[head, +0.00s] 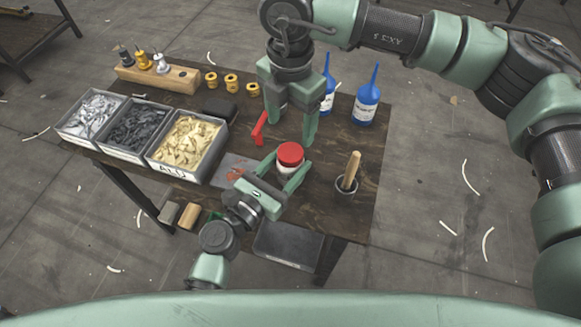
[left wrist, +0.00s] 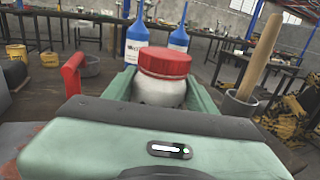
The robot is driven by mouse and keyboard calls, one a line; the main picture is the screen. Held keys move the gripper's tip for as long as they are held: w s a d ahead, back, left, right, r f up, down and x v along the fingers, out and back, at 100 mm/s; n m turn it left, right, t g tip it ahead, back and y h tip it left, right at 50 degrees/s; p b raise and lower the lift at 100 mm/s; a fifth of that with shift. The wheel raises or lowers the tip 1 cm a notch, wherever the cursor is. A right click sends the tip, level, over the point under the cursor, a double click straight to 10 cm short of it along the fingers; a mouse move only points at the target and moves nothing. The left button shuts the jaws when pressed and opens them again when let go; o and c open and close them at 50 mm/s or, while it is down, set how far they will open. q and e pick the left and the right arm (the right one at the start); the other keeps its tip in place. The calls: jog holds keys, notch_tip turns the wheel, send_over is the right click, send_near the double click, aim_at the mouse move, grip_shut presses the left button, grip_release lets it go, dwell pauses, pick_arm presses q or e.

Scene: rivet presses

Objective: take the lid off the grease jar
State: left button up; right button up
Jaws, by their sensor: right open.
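The grease jar (head: 290,168) is white and stands upright on the workbench, with its red lid (head: 290,153) on top. In the left wrist view the jar (left wrist: 158,92) and lid (left wrist: 165,62) are centred between my left fingers. My left gripper (head: 288,166) reaches in from the front, its fingers against both sides of the white body, below the lid. My right gripper (head: 291,130) points down, open and empty, just behind and above the jar, apart from the lid. Its fingers partly hide the bench behind.
A cup (head: 346,185) with a wooden-handled tool stands right of the jar. A red handle (head: 259,128) stands behind left. Two blue bottles (head: 366,103) are at the back. Three grey bins (head: 148,158) of parts fill the left. Bench around the bottles and cup is clear.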

aim_at(290, 152)
pick_arm(q)
grip_shut()
pick_arm(e)
jog(key=shift+s+a+m, duration=0.15)
jog(key=shift+m, duration=1.05)
jog(key=shift+f+m, duration=0.15)
jog(key=shift+m, duration=0.75)
jog(key=shift+f, duration=3.85)
